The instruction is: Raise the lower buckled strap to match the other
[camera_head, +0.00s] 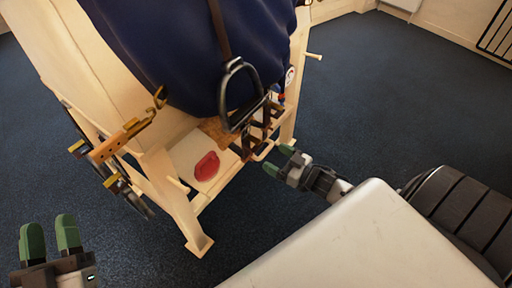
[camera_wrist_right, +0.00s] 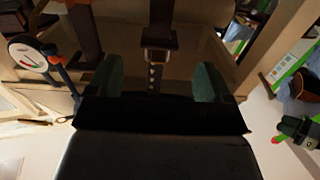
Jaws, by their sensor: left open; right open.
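A dark brown strap with a buckle and a row of holes (camera_wrist_right: 153,60) hangs between the green fingertips of my right gripper (camera_wrist_right: 161,82) in the right wrist view. The fingers are apart on either side of it; I cannot tell how far in front it hangs. In the head view my right gripper (camera_head: 279,159) is open beside the stand's lower right side, near several dark straps (camera_head: 252,142). A stirrup iron (camera_head: 240,95) hangs on a brown strap (camera_head: 219,28) over the navy blue cover. My left gripper (camera_head: 50,234) is open and empty at the lower left. Which buckle is lower is unclear.
The pale wooden stand (camera_head: 172,190) fills the upper left, with a red object (camera_head: 207,166) on its shelf. Brass-ended fittings (camera_head: 122,138) stick out on its left. A round dial (camera_wrist_right: 31,57) is at left in the wrist view. Blue floor (camera_head: 390,110) is clear at right.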

